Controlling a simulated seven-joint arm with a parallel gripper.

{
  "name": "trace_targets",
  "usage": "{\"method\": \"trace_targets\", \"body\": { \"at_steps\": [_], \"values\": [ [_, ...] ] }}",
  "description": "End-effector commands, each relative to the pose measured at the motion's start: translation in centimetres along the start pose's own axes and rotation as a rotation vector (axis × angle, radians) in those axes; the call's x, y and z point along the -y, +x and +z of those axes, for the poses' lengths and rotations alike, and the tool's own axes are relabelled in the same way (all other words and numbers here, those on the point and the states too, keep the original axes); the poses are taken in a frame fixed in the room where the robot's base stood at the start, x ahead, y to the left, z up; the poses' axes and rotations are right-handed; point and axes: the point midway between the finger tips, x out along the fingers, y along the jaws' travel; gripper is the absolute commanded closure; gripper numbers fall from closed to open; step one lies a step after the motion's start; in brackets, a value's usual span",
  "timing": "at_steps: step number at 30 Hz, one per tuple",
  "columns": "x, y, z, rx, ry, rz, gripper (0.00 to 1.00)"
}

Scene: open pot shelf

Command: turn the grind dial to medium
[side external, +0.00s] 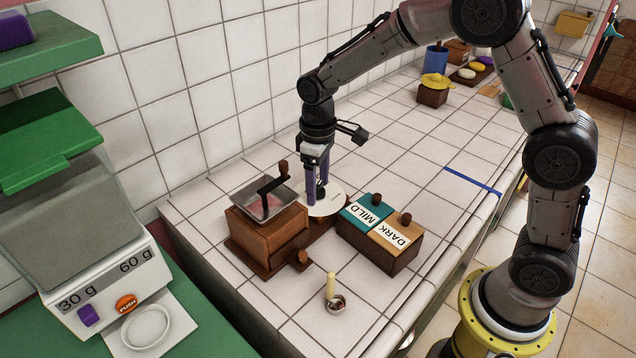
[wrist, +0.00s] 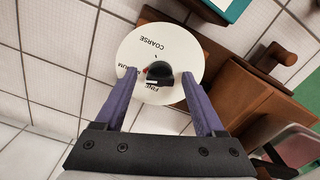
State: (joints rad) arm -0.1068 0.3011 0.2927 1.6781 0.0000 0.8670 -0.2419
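The grind dial (wrist: 165,48) is a round white disc beside the wooden grinder, lettered COARSE and FINE; a third word ending in UM is partly covered by a finger. A dark knob (wrist: 159,75) stands at its middle, with a small red spot at its left and a white mark on its side towards FINE. My gripper (wrist: 159,77) is open, its purple fingers on either side of the knob with small gaps showing. In the side view my gripper (side external: 317,190) points down over the dial (side external: 328,208).
The wooden grinder (side external: 268,238) with a crank (side external: 272,180) stands left of the dial. A box with MILD (side external: 363,216) and DARK (side external: 395,236) lids is close on the right. A small scoop (side external: 332,295) lies in front.

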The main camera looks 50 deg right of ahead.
Motion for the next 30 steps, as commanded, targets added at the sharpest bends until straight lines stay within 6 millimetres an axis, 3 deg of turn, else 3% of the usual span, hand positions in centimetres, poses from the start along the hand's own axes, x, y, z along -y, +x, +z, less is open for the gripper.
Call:
{"method": "trace_targets", "body": {
  "at_steps": [7, 11, 24, 30],
  "values": [
    [0.0, -0.1, 0.0, 0.001, 0.000, 0.000, 0.29],
    [0.0, -1.4, -0.1, -0.002, 0.000, 0.000, 0.29],
    [0.0, -10.5, -0.1, -0.004, 0.000, 0.001, 0.29],
    [0.0, -13.0, -0.1, -0.001, 0.000, 0.000, 0.29]
  ]
}}
